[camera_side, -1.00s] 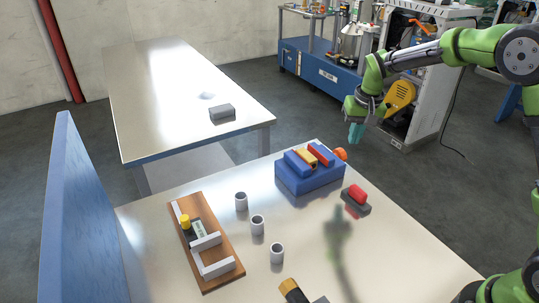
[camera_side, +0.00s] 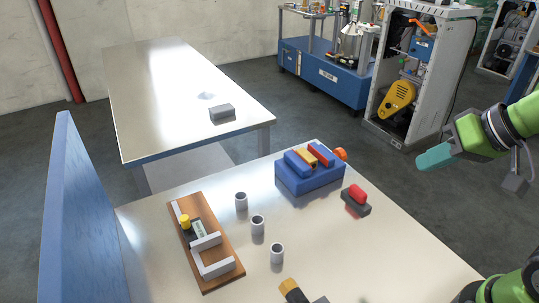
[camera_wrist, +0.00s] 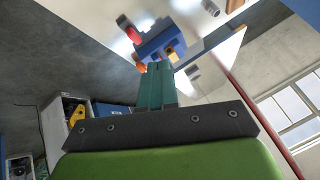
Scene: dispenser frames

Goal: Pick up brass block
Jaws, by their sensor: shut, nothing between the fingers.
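A brass-yellow block (camera_side: 307,158) sits in the top of a blue dispenser (camera_side: 306,182), between a blue piece and a red piece. The dispenser also shows beyond my fingertips in the wrist view (camera_wrist: 158,43), with a small yellow patch (camera_wrist: 171,55) that may be the block. My gripper (camera_side: 420,163) has teal fingers and is off the table's right edge, well to the right of the dispenser and apart from it. Its fingers (camera_wrist: 159,66) are together and empty, pointing left in the side view.
An orange knob (camera_side: 341,154) sticks out of the dispenser's right side. A red-topped dark block (camera_side: 356,199) stands near the table's right edge. Several white cups, including one (camera_side: 241,201), and a wooden board (camera_side: 220,262) with white rails are left. Open table lies between.

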